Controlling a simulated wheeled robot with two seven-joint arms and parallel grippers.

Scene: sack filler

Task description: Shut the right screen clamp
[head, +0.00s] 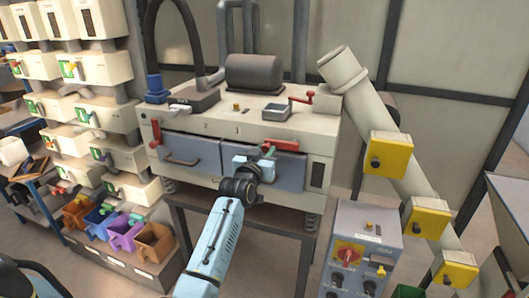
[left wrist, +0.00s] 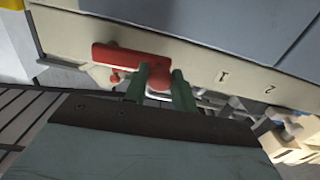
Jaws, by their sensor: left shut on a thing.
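The right screen clamp (head: 287,145) is a red lever at the upper front of the sack filler, above the right grey screen (head: 284,168). Its arm lies roughly level along the front edge. In the left wrist view the red clamp (left wrist: 140,60) shows close up, and its end sits between two green fingers. My left gripper (head: 267,154) reaches up to it from below and is shut on it; the fingers also show in the left wrist view (left wrist: 158,88). The gripper partly hides the clamp in the head view. My right gripper is not in view.
A similar red left clamp (head: 155,133) has its handle hanging down beside the left screen (head: 192,154). A red lever (head: 303,97) is on the machine's top. A grey control box (head: 358,245) stands at lower right, near a slanted pipe (head: 385,135) with yellow boxes.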

